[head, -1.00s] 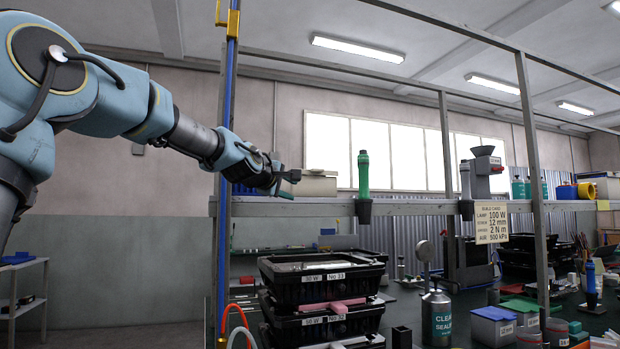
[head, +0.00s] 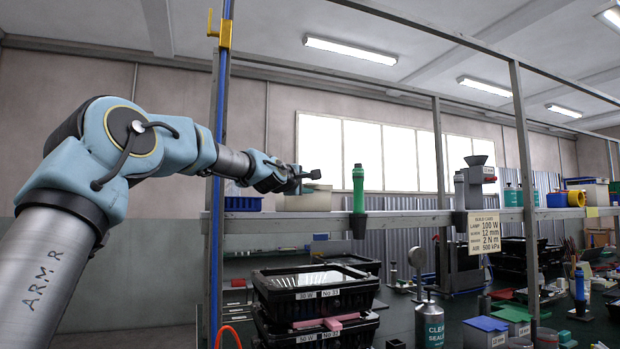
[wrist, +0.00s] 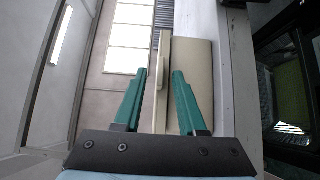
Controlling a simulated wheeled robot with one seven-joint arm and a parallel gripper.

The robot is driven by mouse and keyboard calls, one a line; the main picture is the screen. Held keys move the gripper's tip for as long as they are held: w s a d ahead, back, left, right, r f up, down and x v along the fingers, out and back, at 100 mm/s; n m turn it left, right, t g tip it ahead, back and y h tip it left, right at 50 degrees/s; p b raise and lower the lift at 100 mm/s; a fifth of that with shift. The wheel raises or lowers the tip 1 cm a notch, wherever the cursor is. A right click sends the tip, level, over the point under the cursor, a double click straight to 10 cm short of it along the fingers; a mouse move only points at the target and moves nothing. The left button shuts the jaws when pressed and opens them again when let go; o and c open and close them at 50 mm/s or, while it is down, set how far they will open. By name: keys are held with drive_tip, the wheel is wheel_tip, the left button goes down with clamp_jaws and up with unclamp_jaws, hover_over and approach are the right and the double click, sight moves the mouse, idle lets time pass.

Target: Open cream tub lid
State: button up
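A small raised strip shows on the lid. My gripper (head: 312,178) is at the tub's top in the head view. In the wrist view my gripper (wrist: 161,74) has its green fingers apart, with the lid edge in the gap. I cannot tell whether either finger touches it.
A blue upright post (head: 219,130) rises beside my arm. Black trays (head: 315,290) are stacked below the shelf (head: 400,217).

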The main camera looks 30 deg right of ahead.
drive_tip(key=shift+x, duration=0.8)
drive_tip(key=shift+c, duration=0.2)
drive_tip(key=c, duration=0.6)
drive_tip(key=shift+r, duration=0.1)
idle(0.5)
